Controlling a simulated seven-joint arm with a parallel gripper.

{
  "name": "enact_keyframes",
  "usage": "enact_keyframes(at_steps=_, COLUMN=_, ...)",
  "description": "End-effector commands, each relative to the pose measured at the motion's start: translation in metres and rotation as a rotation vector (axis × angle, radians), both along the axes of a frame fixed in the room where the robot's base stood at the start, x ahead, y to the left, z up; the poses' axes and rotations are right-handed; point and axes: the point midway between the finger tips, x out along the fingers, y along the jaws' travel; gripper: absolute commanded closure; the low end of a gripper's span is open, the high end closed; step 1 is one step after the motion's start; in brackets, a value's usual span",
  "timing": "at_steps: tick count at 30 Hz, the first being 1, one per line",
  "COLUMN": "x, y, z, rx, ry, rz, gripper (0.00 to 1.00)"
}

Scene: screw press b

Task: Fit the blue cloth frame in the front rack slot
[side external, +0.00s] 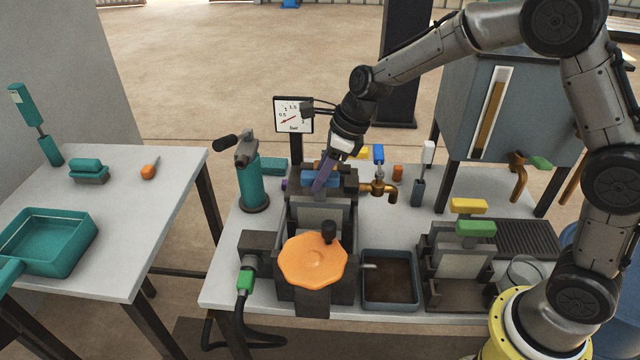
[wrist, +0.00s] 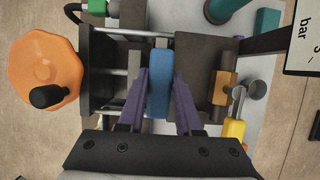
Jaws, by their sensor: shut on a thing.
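The blue cloth frame (wrist: 159,83) sits in the screw press, with its blue handle bar on top; its body is mostly hidden between the dark press blocks. My gripper (wrist: 160,92) reaches down from above, its purple fingers on either side of the bar and shut on it. In the side view my gripper (side external: 320,186) is over the back part of the press and covers part of the blue bar (side external: 308,168). The rack (side external: 440,293) stands at the right of the table, holding frames with a yellow handle (side external: 468,205) and a green handle (side external: 476,228).
The press's orange handwheel (side external: 313,261) with a black knob is at the front. A dark tray (side external: 389,303) lies between press and rack. A brass tap (side external: 379,190), a teal pump (side external: 250,180) and a gauge (side external: 294,115) stand around the press. A glass jar (side external: 525,272) is right of the rack.

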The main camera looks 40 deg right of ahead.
Motion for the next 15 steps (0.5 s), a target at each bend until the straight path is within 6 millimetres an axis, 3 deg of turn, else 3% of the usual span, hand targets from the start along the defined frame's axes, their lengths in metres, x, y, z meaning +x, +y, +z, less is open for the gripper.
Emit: enact_keyframes(at_steps=15, x=0.001, y=0.000, z=0.049, rx=0.001, ry=-0.006, rz=-0.001, gripper=1.00)
